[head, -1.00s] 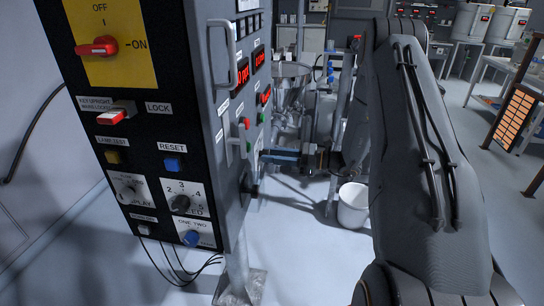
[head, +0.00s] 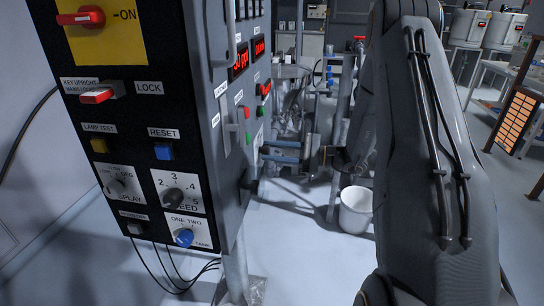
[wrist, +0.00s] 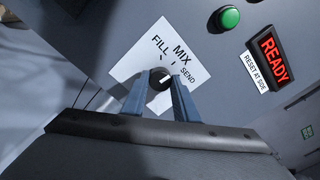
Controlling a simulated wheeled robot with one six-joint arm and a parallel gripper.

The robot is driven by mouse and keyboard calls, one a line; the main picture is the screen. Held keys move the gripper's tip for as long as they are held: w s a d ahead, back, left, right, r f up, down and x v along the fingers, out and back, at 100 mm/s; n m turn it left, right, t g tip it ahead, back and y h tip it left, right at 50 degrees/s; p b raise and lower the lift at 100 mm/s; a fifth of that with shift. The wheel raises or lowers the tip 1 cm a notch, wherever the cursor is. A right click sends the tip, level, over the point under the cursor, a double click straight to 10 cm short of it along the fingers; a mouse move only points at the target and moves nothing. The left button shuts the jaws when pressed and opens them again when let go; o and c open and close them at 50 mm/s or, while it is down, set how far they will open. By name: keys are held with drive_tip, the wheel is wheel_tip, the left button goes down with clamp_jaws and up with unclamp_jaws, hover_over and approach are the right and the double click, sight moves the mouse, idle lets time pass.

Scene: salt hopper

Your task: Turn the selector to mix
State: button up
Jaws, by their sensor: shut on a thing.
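The selector (wrist: 159,75) is a small dark round knob with a white mark, on a white plate (wrist: 128,68) lettered FILL, MIX and SEND. The plate is tilted in the wrist view. The white mark points up and right, toward the SEND side; I cannot tell exactly which label it meets. My gripper (wrist: 157,82) has its two blue fingers on either side of the knob, shut on it. In the head view my gripper (head: 270,151) reaches the right side face of the cabinet, and the selector is hidden there.
A green button (wrist: 229,17) and a red READY display (wrist: 274,53) sit right of the plate. In the head view, the black front panel (head: 130,160) carries several switches and knobs. A white bucket (head: 356,210) stands on the floor below my arm.

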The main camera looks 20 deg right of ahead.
drive_tip(key=shift+n+b, duration=0.35)
drive_tip(key=shift+n, duration=0.25)
drive_tip(key=o, duration=1.1)
drive_tip(key=shift+c, duration=0.2)
drive_tip(key=b+v, duration=0.2)
drive_tip(key=v, duration=0.5)
drive_tip(key=shift+s+d, duration=0.15)
drive_tip(key=shift+d, duration=0.2)
